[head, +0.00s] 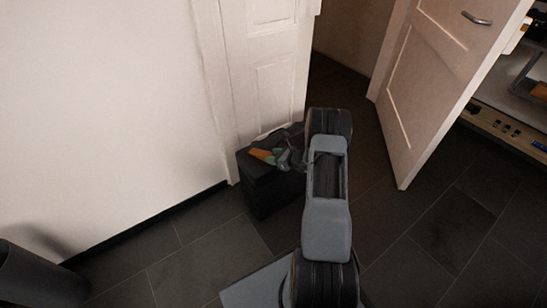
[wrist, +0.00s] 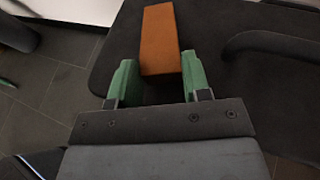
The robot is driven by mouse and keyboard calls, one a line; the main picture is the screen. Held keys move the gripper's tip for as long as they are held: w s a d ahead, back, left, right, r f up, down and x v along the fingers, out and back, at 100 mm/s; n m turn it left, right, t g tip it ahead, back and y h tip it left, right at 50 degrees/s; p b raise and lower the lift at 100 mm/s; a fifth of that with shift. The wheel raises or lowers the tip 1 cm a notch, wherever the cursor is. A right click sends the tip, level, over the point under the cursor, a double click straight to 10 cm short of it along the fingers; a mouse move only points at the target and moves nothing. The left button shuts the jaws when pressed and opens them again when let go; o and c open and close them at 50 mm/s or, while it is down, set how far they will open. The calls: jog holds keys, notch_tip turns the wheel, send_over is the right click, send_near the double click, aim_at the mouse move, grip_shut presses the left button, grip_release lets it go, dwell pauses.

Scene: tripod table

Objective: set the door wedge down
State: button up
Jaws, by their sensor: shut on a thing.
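The door wedge is an orange-brown block (wrist: 160,38), held between the green fingers of my gripper (wrist: 160,66). Its far end sticks out past the fingertips. In the head view the wedge (head: 261,155) shows as a small orange patch beside my gripper (head: 282,157), over a black box-like thing (head: 268,190). The dark top of that thing (wrist: 225,35) lies under the wedge in the wrist view. I cannot tell whether the wedge touches it. My arm hides part of the black thing's right side.
A white panelled door (head: 272,65) stands behind the black thing. Another white door (head: 425,80) stands open at the right, with a shelf (head: 500,130) beyond it. A dark bin-like object (head: 35,278) is at lower left. The tiled floor (head: 190,255) between is clear.

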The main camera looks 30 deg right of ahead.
jog(key=shift+f, duration=0.2)
jog(key=o, duration=0.9)
jog(key=shift+o, duration=0.2)
jog(key=shift+r, duration=0.1)
jog(key=shift+r, duration=0.15)
jog(key=shift+s+d+r+p, duration=0.2)
jog(key=shift+s+p, duration=0.05)
jog(key=shift+p, duration=0.05)
jog(key=p+v, duration=0.3)
jog(key=v, duration=0.8)
jog(key=shift+s+d, duration=0.1)
